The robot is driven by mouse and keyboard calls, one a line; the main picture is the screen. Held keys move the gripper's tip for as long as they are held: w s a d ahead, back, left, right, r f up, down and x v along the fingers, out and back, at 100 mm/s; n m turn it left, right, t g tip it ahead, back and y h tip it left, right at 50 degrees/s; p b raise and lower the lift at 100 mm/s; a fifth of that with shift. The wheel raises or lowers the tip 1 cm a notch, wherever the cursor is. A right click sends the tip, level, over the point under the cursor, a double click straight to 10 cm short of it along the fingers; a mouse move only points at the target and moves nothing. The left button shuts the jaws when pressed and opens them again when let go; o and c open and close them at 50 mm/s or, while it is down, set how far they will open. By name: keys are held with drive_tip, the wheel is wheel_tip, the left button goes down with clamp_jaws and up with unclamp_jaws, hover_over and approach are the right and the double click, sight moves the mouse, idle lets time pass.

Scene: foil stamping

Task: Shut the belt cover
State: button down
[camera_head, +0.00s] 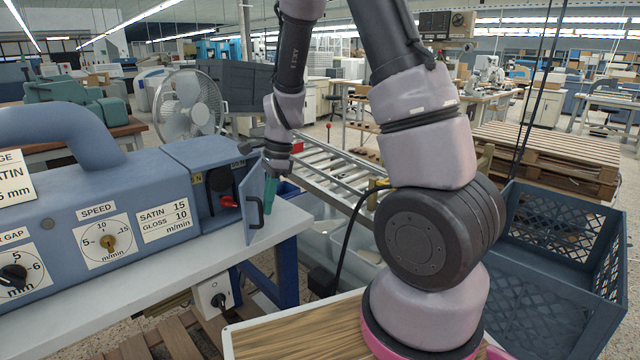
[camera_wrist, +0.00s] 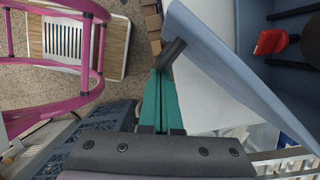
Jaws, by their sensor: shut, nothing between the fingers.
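The belt cover (camera_head: 251,199) is a blue-grey hinged panel at the right end of the blue machine. It stands swung open, so the compartment (camera_head: 212,195) behind it shows. The panel also shows in the wrist view (camera_wrist: 225,65), with its black handle (camera_wrist: 172,53) near the top. My gripper (camera_head: 270,188) is beside the outer face of the panel, by the handle (camera_head: 256,213). Its teal fingers (camera_wrist: 164,82) are shut together and empty, with their tips close to the handle. I cannot tell whether they touch it.
Inside the compartment are a red knob (camera_head: 229,201) and a dark round part. The machine (camera_head: 130,200) stands on a pale bench (camera_head: 180,270). A roller conveyor (camera_head: 335,175) lies behind my arm, and a dark crate (camera_head: 560,290) stands at the right.

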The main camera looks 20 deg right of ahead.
drive_tip(key=w+a+m+t, duration=0.1)
drive_tip(key=w+a+m, duration=0.5)
drive_tip(key=a, duration=0.5)
drive_tip(key=shift+a+m+t, duration=0.15)
drive_tip(key=shift+m+t, duration=0.25)
drive_tip(key=shift+m, duration=0.1)
drive_tip(key=shift+w, duration=0.15)
